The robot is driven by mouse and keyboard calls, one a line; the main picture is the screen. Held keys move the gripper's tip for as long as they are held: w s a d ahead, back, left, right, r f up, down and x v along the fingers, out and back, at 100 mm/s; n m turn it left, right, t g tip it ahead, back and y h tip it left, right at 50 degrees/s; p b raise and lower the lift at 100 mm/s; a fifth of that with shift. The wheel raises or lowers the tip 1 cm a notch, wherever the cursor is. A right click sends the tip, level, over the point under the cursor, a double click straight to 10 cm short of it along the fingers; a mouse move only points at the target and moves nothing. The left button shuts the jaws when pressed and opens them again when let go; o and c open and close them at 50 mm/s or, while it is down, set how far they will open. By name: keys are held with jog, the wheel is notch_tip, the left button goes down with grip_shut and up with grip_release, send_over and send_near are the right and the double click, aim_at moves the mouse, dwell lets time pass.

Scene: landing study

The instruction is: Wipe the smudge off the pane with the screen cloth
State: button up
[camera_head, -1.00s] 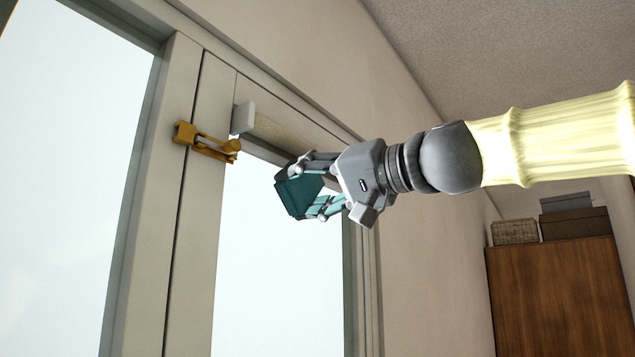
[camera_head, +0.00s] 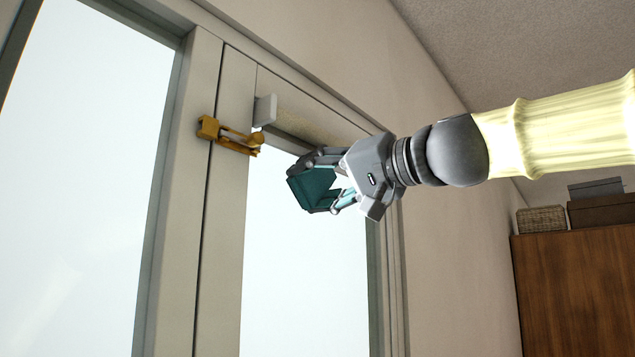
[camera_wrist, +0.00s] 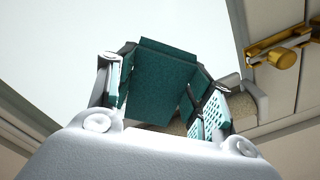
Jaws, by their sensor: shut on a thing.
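My gripper (camera_head: 326,187) is shut on the screen cloth (camera_head: 312,190), a dark teal folded pad. In the wrist view the cloth (camera_wrist: 160,80) sits between the two fingers of my gripper (camera_wrist: 163,90). The gripper is in front of the upper part of the right glass pane (camera_head: 300,270); I cannot tell whether the cloth touches the glass. The pane also shows behind the cloth in the wrist view (camera_wrist: 60,50). No smudge can be made out on the pane in either view.
A brass-coloured latch (camera_head: 230,136) sticks out from the frame left of my gripper. Another pane (camera_head: 90,160) is at left. A wooden cabinet (camera_head: 570,295) with a basket (camera_head: 541,219) stands at right.

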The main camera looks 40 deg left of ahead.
jog(key=shift+w+a, duration=0.1)
jog(key=shift+a, duration=0.8)
dwell(0.4)
jog(key=shift+w, duration=0.1)
jog(key=w, duration=0.7)
jog(key=shift+d, duration=0.25)
dwell(0.5)
jog(key=shift+w+d, duration=0.2)
jog(key=shift+w, duration=1.5)
jog(key=shift+a, duration=0.1)
jog(key=shift+s+a+b, duration=0.2)
jog(key=shift+s+b, duration=1)
jog(key=shift+s, duration=1.5)
jog(key=shift+s+a+b, duration=0.2)
jog(key=shift+s+b, duration=0.95)
jog(key=shift+s, duration=1.5)
jog(key=shift+w, duration=0.1)
